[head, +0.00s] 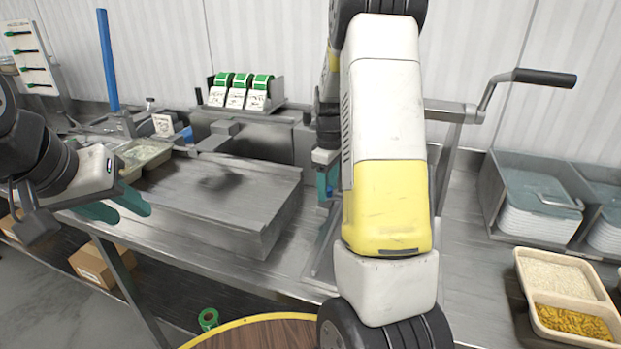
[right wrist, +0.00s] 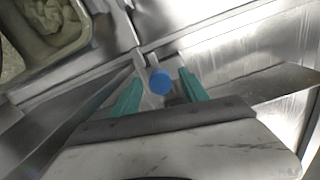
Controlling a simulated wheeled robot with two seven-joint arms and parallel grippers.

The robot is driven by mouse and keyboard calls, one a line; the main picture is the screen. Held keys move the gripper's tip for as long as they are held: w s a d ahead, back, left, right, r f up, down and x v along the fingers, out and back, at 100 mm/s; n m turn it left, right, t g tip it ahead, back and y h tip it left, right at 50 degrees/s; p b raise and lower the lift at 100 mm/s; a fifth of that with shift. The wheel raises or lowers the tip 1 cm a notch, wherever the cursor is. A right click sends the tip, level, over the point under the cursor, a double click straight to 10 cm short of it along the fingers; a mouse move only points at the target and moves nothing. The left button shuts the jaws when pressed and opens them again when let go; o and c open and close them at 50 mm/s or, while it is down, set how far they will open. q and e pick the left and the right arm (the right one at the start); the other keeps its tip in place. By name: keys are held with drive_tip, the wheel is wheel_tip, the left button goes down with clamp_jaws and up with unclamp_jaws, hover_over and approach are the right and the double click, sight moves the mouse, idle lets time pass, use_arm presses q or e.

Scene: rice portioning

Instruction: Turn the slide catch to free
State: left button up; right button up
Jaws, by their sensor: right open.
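The slide catch appears in the right wrist view as a round blue knob (right wrist: 160,82) on a grey metal bar. My right gripper (right wrist: 160,76) is open, with one teal finger on each side of the knob and a visible gap to each. In the head view my right gripper (head: 327,186) is partly hidden behind my own arm, and the catch is hard to make out there. My left gripper (head: 130,213) is at the left, over the front edge of the bench, with its teal fingers apart and nothing between them.
A metal platform (head: 215,190) stands on the bench. A tray (head: 145,155) sits behind my left gripper. A crank handle (head: 545,77), blue-grey bins (head: 535,185) and a food tray (head: 565,295) are at the right. A label rack (head: 245,92) stands at the back.

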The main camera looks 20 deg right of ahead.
drive_tip(key=shift+c, duration=0.2)
clamp_jaws()
drive_tip(key=shift+m, duration=0.4)
drive_tip(key=m, duration=0.3)
drive_tip(key=shift+m, duration=0.3)
drive_tip(key=m, duration=0.4)
drive_tip(key=shift+a+m, duration=0.1)
drive_tip(key=shift+m, duration=0.2)
drive_tip(key=m, duration=0.4)
drive_tip(key=shift+m, duration=2.4)
